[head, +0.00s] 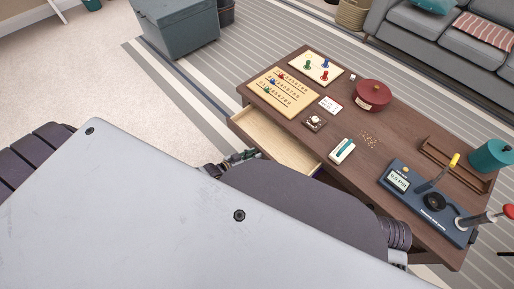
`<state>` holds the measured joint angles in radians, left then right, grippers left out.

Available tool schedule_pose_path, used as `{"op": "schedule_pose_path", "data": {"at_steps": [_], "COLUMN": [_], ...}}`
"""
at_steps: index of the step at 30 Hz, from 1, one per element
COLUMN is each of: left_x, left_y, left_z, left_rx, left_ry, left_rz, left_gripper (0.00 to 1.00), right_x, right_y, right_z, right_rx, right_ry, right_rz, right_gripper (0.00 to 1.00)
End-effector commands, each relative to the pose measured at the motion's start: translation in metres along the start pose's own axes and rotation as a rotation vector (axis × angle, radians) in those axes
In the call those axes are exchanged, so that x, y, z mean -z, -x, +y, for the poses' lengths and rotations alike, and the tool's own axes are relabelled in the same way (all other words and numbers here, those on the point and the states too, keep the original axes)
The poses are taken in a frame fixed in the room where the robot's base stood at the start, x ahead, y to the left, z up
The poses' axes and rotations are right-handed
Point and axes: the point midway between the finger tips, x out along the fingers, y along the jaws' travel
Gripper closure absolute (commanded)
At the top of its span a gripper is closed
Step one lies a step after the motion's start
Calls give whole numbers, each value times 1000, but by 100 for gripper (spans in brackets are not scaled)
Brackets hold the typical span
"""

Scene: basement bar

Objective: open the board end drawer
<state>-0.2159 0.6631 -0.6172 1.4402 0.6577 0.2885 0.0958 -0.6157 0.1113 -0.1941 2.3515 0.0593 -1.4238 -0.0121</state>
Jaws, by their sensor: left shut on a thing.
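The board end drawer (272,140) is a pale wood drawer in the near side of the dark brown table (397,156), under the end with the game boards. It stands pulled out, and its inside shows empty where I can see it. My left gripper (238,157) is at the drawer's front edge, mostly hidden behind my own arm. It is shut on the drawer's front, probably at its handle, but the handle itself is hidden. My right gripper is not in view.
A grey sofa (430,40) stands behind. Carpet left of the table is clear.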

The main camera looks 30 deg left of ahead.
Motion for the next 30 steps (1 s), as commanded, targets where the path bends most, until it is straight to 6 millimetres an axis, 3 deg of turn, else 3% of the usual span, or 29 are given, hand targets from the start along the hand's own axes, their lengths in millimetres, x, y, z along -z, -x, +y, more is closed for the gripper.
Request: {"op": "schedule_pose_path", "data": {"at_steps": [18,24,30], "left_x": [-38,-46,-49], "left_y": [94,111,117], "left_z": [0,0,0], "left_rx": [1,1,1], "left_ry": [0,0,-1], "left_rz": [-5,-3,-2], "left_gripper": [100,100,100], "right_x": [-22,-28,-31], "right_y": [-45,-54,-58], "right_z": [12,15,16], "right_rx": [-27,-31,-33], "right_ry": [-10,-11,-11], "right_rz": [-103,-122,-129], "right_gripper": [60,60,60]}}
